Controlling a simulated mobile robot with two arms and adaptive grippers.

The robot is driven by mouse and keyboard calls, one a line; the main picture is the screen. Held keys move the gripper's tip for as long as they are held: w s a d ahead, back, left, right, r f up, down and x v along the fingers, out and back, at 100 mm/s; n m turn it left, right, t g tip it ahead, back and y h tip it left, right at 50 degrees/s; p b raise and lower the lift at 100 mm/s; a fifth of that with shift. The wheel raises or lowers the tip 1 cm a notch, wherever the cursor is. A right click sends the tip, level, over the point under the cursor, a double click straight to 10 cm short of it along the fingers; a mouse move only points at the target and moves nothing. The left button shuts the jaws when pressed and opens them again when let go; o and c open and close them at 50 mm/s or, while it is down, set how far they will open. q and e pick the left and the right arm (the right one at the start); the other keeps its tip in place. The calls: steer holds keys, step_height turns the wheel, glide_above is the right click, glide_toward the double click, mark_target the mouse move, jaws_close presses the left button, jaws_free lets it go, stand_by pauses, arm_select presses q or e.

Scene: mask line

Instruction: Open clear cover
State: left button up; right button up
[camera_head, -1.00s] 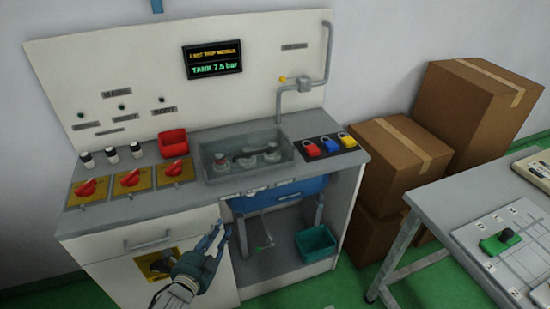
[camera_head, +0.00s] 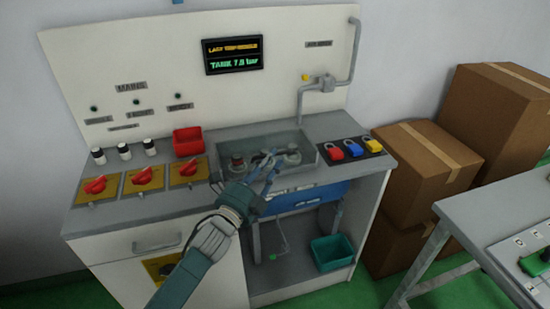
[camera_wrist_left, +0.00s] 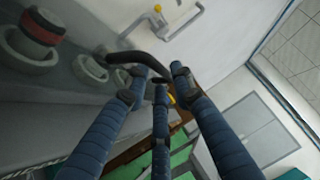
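The clear cover (camera_head: 285,140) is a see-through box over the fittings set in the grey counter, and it looks closed. Round fittings with red and dark parts show through it; some also show in the left wrist view (camera_wrist_left: 38,35). My left gripper (camera_head: 268,162) is at the cover's front side, overlapping it in the head view; contact cannot be told. In the left wrist view its blue fingers (camera_wrist_left: 158,82) are spread apart, with a dark curved bar (camera_wrist_left: 138,60) at or just beyond the tips. I see no grip on it. My right gripper is out of view.
Red, blue and yellow padlocks (camera_head: 355,150) lie right of the cover. A red bin (camera_head: 188,142) and red rotary switches (camera_head: 95,186) are to its left. A teal bin (camera_head: 332,252) stands below. Cardboard boxes (camera_head: 425,165) and a grey table (camera_head: 490,215) are at right.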

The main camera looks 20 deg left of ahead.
arm_select(q)
steer(key=shift+w+d, duration=0.1)
steer(key=shift+w, duration=0.65)
steer(key=shift+w+d+r, duration=0.15)
steer(key=shift+w+r, duration=0.1)
steer(key=shift+w, duration=0.35)
jaws_close()
